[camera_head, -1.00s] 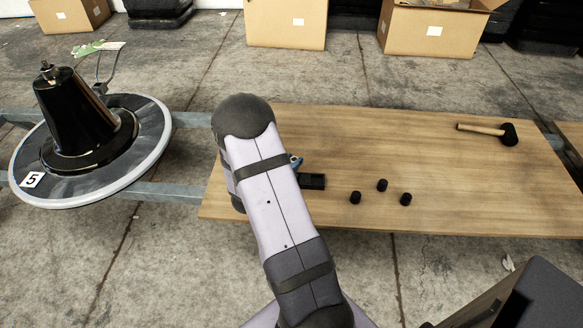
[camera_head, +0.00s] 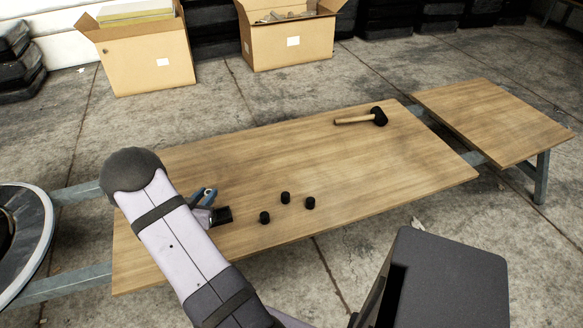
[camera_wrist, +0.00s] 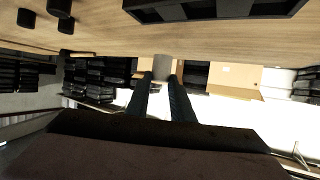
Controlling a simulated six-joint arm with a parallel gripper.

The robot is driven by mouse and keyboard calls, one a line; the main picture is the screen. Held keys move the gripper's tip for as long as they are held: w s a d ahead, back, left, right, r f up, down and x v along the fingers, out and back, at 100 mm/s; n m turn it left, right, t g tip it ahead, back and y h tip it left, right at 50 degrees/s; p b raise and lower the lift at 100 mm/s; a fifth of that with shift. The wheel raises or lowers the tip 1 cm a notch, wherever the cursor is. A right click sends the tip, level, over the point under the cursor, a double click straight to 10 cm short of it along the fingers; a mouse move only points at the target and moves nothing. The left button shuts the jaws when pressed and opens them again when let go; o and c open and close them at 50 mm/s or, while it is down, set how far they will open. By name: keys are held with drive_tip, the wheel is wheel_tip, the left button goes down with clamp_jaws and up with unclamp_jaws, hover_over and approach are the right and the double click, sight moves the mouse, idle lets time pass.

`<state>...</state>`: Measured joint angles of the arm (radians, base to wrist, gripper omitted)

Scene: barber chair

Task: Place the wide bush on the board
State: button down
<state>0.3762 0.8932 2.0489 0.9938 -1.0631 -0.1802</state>
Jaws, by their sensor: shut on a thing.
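My gripper (camera_wrist: 163,84) shows in the wrist view, its two dark fingers shut on a grey round piece, which looks like the wide bush (camera_wrist: 163,68). The bush is at the fingertips, above the floor side of the scene and apart from the wood.
Cardboard boxes (camera_head: 150,60) stand behind. A second wooden panel (camera_head: 490,120) is at right. The board's middle is clear.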

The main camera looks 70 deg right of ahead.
drive_tip(key=w+d, duration=0.4)
drive_tip(key=w, duration=0.2)
wheel_tip(320, 180, up, 3)
drive_tip(key=n+t, duration=0.1)
hover_over(191, 189)
drive_tip(key=s+a, duration=0.3)
drive_tip(key=s, duration=0.1)
drive_tip(key=shift+w+d+f+y, duration=0.1)
drive_tip(key=shift+w+f+y, duration=0.1)
drive_tip(key=shift+y, duration=0.1)
drive_tip(key=shift+t, duration=0.3)
drive_tip(key=shift+f+b, duration=1.4)
drive_tip(key=shift+f, duration=3.6)
drive_tip(key=shift+f, duration=0.1)
drive_tip(key=shift+f, duration=0.15)
drive_tip(key=c, duration=1.5)
unclamp_jaws()
drive_tip(key=shift+c, duration=0.2)
